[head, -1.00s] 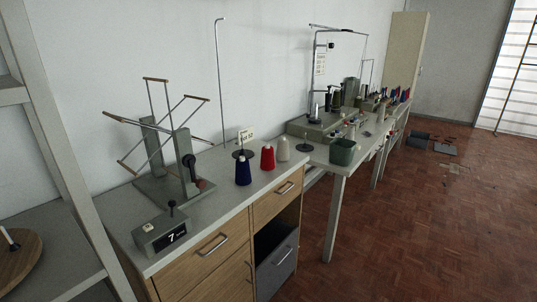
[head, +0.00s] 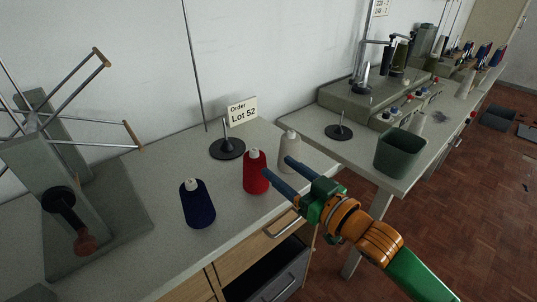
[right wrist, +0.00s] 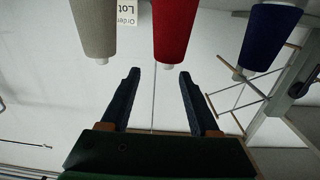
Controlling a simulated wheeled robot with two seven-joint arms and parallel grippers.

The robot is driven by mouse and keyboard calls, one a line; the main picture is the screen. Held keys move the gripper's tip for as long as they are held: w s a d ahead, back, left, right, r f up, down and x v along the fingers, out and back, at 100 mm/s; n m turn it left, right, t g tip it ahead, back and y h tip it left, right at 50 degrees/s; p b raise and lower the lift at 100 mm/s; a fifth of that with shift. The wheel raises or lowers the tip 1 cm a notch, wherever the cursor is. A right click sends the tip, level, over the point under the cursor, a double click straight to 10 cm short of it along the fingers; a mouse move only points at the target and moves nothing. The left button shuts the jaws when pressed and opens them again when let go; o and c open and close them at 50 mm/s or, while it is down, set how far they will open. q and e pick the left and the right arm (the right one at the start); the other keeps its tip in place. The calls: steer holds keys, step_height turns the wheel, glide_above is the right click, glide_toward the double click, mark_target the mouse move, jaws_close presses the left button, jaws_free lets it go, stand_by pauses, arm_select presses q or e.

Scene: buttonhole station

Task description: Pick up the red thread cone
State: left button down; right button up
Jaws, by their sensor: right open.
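The red thread cone (head: 255,174) stands upright on the grey cabinet top, between a navy cone (head: 197,205) and a pale cone (head: 289,151). My right gripper (head: 279,167) is open and empty, its blue fingertips close to the red cone's right side in the head view. In the right wrist view, which looks upside down, the red cone (right wrist: 174,30) lies just beyond the open fingers (right wrist: 159,82), roughly in line with the gap between them. Nothing is between the fingers. My left gripper is not in view.
A black spindle stand (head: 227,148) and an "Order Lot 52" card (head: 242,112) are behind the cones. A yarn winder (head: 60,180) stands at left. A green bin (head: 400,153) sits on the neighbouring table. A drawer handle (head: 283,224) juts out below the top.

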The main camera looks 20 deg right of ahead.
mark_target(251, 150)
steer(key=x, duration=0.3)
steer(key=a+p+x, duration=0.1)
steer(key=x, duration=0.3)
steer(key=p+x, duration=0.1)
steer(key=x, duration=0.3)
steer(key=shift+s+a+r, duration=0.15)
steer(key=shift+s+r, duration=0.1)
steer(key=shift+r, duration=0.15)
steer(key=shift+w+a, duration=0.2)
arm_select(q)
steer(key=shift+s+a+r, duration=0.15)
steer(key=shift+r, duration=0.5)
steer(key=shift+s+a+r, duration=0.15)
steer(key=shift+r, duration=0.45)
arm_select(e)
steer(key=shift+d, duration=0.1)
jaws_close()
